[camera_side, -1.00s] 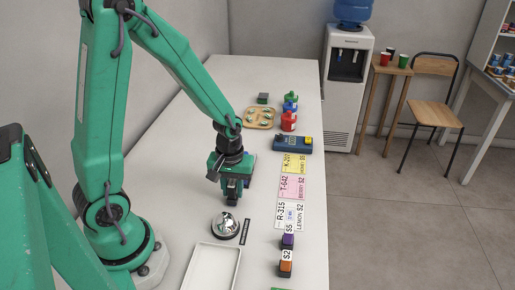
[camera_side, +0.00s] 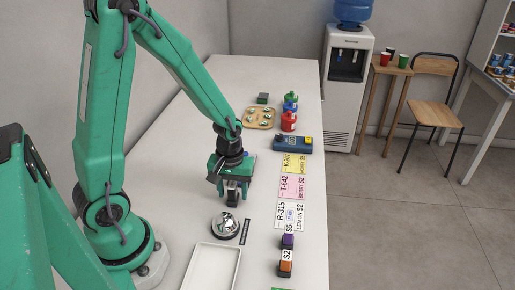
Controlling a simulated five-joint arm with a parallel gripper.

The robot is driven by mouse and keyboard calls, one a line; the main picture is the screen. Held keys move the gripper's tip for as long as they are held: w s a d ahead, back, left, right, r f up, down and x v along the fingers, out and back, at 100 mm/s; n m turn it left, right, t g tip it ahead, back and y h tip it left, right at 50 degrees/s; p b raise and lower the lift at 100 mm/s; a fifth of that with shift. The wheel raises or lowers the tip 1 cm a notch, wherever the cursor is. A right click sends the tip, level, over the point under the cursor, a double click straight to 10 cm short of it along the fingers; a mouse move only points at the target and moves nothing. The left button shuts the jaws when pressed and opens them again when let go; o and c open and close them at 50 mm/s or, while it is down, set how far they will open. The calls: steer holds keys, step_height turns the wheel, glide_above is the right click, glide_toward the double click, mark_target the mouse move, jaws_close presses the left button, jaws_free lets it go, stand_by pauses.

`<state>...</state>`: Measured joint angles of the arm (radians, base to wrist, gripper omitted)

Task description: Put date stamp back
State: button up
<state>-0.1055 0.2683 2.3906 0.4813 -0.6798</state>
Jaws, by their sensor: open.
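My gripper (camera_side: 233,199) hangs over the white counter (camera_side: 180,205), pointing down, just behind the silver bell. It is open, and I cannot make out anything held between its fingers. I cannot pick out the date stamp with certainty. Part of the counter behind my gripper is hidden by my arm.
Near my gripper are the silver bell (camera_side: 226,224), a black strip (camera_side: 245,231) and a white tray (camera_side: 212,268). Along the right lie yellow, pink and white labels (camera_side: 292,187), a blue device (camera_side: 291,145) and bottles (camera_side: 289,121). A wooden tray (camera_side: 259,118) and dark box (camera_side: 263,98) stand farther back.

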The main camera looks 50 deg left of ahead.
mark_target(232, 184)
steer(key=shift+r, duration=0.15)
step_height(232, 184, up, 12)
stand_by(0.7)
stand_by(0.5)
steer(key=s+d+r+m+t, duration=0.3)
steer(key=s+r+m+t, duration=0.2)
steer(key=s+r+m, duration=0.2)
step_height(232, 184, up, 4)
steer(key=shift+s+f+m+t, duration=0.25)
steer(key=shift+s+m+t, duration=0.05)
steer(key=shift+m, duration=0.7)
